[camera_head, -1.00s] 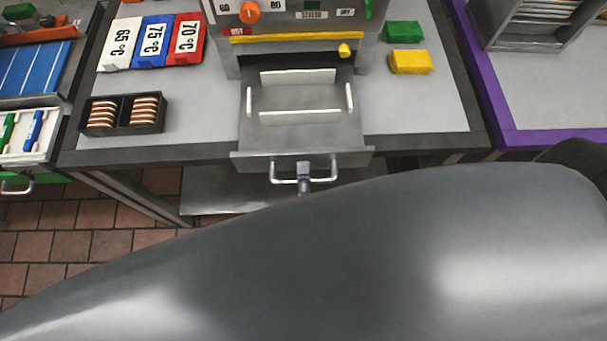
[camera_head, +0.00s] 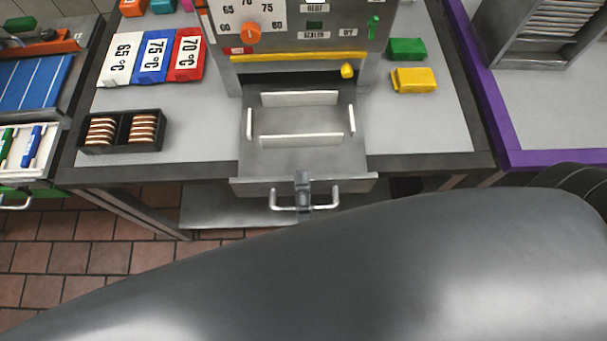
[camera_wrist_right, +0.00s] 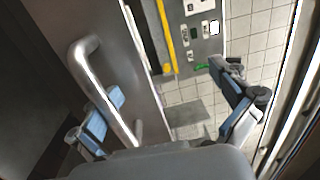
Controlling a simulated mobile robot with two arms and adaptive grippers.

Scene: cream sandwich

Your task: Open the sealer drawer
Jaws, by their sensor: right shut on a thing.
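The sealer (camera_head: 300,35) stands on the table at the top middle of the head view. The drawer handle (camera_head: 280,205) is a silver bar on the front panel. My right gripper (camera_head: 303,192) is at the middle of this handle and is shut on it. In the right wrist view, the handle (camera_wrist_right: 92,75) runs by the left blue finger of the gripper (camera_wrist_right: 165,80), and the other finger shows to the right. Much of the grip is hidden by my arm. My left gripper is out of view.
A black tray (camera_head: 124,148) of brown and white slices stands left of the drawer. Temperature cards (camera_head: 153,55) lie behind it. A green block (camera_head: 407,48) and a yellow block (camera_head: 414,79) lie right of the sealer.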

